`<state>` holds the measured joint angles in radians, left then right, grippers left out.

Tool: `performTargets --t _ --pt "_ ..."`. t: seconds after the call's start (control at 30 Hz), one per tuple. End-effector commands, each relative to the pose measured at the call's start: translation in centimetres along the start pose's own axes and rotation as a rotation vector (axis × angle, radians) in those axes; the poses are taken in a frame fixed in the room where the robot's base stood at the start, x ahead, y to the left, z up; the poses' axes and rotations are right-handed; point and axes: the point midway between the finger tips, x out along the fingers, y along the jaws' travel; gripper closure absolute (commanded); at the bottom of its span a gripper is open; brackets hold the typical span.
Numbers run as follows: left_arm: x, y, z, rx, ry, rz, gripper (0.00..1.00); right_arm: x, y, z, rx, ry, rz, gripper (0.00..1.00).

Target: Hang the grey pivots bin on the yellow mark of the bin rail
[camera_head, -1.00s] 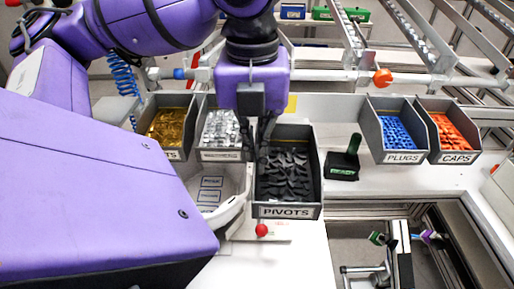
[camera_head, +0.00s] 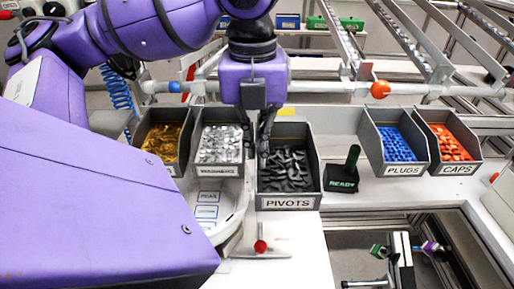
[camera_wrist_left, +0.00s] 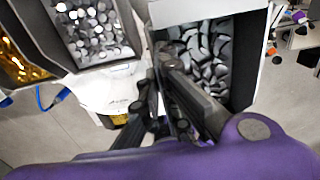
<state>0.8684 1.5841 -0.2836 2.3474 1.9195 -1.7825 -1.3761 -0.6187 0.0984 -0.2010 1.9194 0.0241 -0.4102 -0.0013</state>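The grey pivots bin (camera_head: 290,203), full of dark pieces, is in front of the bin rail (camera_head: 335,116), between the washers bin and an empty stretch. The yellow mark (camera_head: 286,112) shows just behind the bin's back edge. My left gripper (camera_head: 265,148) points down at the bin's left wall, fingers closed about it. In the left wrist view the fingers (camera_wrist_left: 168,95) overlap the edge of the pivots bin (camera_wrist_left: 245,60); the exact contact is partly hidden. Whether the bin touches the rail cannot be told. My right gripper is not in view.
The washers bin (camera_head: 218,171) stands close on the left, with a bin of gold pieces (camera_head: 160,142) beyond. The plugs bin (camera_head: 407,170) and caps bin (camera_head: 458,169) hang to the right. A black READY block (camera_head: 342,184) stands beside the pivots bin. A red knob (camera_head: 261,246) is in front.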

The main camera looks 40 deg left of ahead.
Motion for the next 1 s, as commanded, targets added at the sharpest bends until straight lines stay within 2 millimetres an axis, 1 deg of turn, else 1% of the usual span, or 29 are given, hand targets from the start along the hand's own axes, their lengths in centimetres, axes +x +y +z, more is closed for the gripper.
performTargets --t 0.03,0.17,0.57,1.0 --pt "0.2 0.0 0.4 -0.002 0.003 0.002 1.0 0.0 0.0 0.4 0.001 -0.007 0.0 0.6" --pt "0.2 0.0 1.2 -0.002 0.003 0.003 1.0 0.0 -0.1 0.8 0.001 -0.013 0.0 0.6" --pt "0.3 0.0 3.6 -0.002 0.004 0.003 1.0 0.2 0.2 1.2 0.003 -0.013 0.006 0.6" --pt "0.3 0.0 6.2 -0.001 0.005 0.004 1.0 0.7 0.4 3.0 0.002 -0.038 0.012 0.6"
